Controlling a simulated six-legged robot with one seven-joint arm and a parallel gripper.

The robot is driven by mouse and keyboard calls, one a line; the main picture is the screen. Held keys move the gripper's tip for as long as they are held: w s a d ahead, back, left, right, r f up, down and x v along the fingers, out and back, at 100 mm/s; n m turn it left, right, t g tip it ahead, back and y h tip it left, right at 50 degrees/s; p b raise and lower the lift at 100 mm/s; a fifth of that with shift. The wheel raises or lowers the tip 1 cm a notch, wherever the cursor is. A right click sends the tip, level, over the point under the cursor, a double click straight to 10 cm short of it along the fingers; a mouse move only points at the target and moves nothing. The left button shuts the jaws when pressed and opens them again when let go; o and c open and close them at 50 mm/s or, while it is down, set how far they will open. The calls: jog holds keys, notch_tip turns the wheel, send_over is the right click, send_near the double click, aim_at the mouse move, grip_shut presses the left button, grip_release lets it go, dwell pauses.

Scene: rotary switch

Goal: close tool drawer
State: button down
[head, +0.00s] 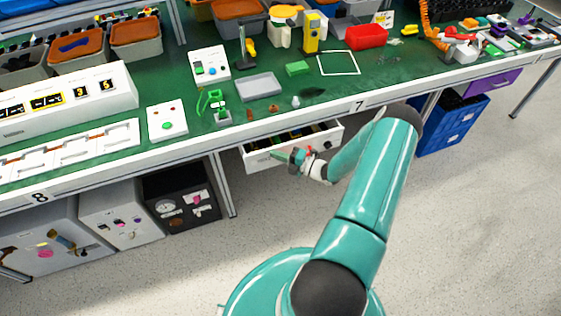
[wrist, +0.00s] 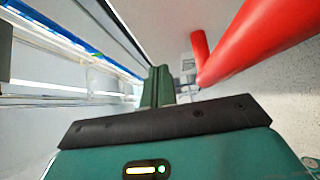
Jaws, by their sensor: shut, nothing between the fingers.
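The tool drawer (head: 257,160) is white and stands pulled out below the green bench top at sign 7, with dark and yellow tools inside. My gripper (head: 280,154) is at the drawer's front panel in the head view and covers part of it. I cannot tell whether it touches the panel. In the wrist view my gripper's green fingers (wrist: 158,86) are together with nothing between them. White surfaces and a blue strip fill the left of that view, and I cannot tell which of them belong to the drawer.
The bench edge (head: 190,141) runs above the drawer. A bench leg (head: 224,185) and a black cabinet (head: 180,197) are to its left. Blue crates (head: 450,128) and a purple drawer (head: 490,84) are to the right. Red cylinders (wrist: 250,45) show in the wrist view.

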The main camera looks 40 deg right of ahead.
jog(key=w, duration=0.2)
jog(key=w+d, duration=0.1)
jog(key=w, duration=0.2)
jog(key=shift+w+d, duration=0.3)
jog(key=shift+w+r, duration=0.1)
jog(key=shift+w+r, duration=0.1)
jog(key=shift+w, duration=0.1)
